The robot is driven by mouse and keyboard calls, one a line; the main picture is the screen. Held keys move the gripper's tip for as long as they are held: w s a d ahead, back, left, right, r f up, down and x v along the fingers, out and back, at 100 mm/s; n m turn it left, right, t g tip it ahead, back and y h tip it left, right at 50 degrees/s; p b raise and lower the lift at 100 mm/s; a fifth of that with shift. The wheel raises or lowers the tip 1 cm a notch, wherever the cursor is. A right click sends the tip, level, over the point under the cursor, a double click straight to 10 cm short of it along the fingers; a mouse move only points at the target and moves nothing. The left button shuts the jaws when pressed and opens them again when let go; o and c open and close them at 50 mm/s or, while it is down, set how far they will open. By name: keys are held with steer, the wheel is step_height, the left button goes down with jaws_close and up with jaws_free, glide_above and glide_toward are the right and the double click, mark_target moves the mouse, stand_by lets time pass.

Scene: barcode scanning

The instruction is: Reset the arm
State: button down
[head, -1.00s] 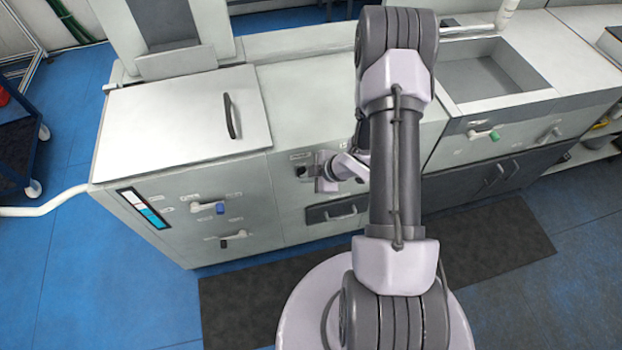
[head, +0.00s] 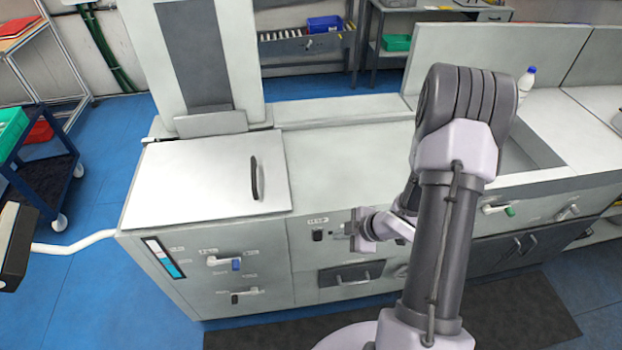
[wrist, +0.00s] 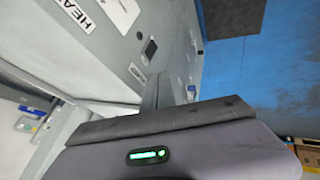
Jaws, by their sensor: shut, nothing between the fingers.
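My gripper (head: 350,229) is shut and empty. In the head view it is in front of the grey cabinet front (head: 300,262), just right of a small black switch (head: 318,235) and above a dark drawer handle (head: 352,276). I cannot tell whether it touches the panel. In the wrist view the gripper's body with a green light fills the bottom, and its narrow fingers (wrist: 170,92) point at the grey panel. The black switch (wrist: 150,48) and part of a label also show there. My arm reaches up from the bottom right and bends down behind to the gripper.
A white lidded unit (head: 205,175) with a black handle stands at the left. A sink (head: 525,155) and a blue-capped bottle (head: 527,80) are at the right. A blue cart (head: 45,180) and a black object (head: 15,245) are at the left. Dark matting (head: 530,310) lies below.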

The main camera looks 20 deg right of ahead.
step_height(320, 180, up, 15)
steer(key=w+d+m+h+b, duration=0.2)
steer(key=w+m+h+b, duration=0.15)
steer(key=m+h, duration=0.3)
steer(key=s+a+r+m+y+b, duration=0.2)
steer(key=s+a+r+m, duration=0.3)
steer(key=s+a, duration=0.4)
steer(key=s+a+r+m+y+b, duration=0.2)
steer(key=s+a+r+m, duration=0.3)
steer(key=s+a, duration=0.5)
steer(key=shift+s+a+m+g+y, duration=0.15)
steer(key=shift+a+m+g+y, duration=0.35)
steer(key=shift+a, duration=0.65)
